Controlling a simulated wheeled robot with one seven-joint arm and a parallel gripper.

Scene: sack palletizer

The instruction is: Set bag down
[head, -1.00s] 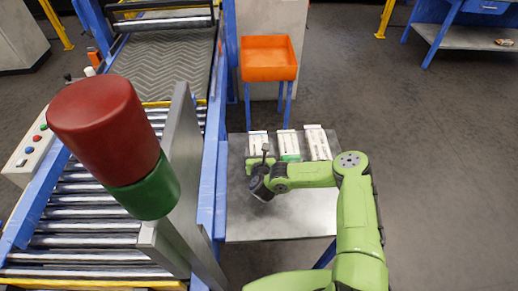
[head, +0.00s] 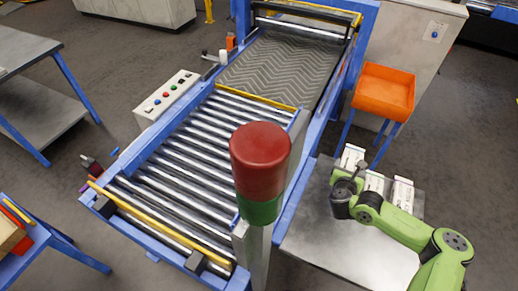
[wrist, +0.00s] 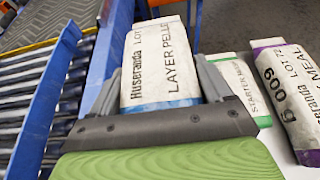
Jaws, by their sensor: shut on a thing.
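My gripper (wrist: 160,72) is shut on a white bag with a blue band, printed "Huseranda" and "LAYER PELLE" (wrist: 162,45). In the head view, my gripper (head: 345,184) is over the metal table at the left end of a row of bags, with the held bag (head: 352,156) just beyond it. I cannot tell whether that bag touches the table top (head: 340,248). A green-banded "STARTER" bag (wrist: 232,80) lies to its right, and a purple-banded "MEAL" bag (wrist: 290,85) lies farther right. The two also show in the head view (head: 374,182) (head: 402,194).
A roller conveyor (head: 190,155) with a blue frame runs left of the table. A red and green signal lamp (head: 260,160) on a grey post hides part of it. An orange tray (head: 385,90) stands behind the table. The table's front part is clear.

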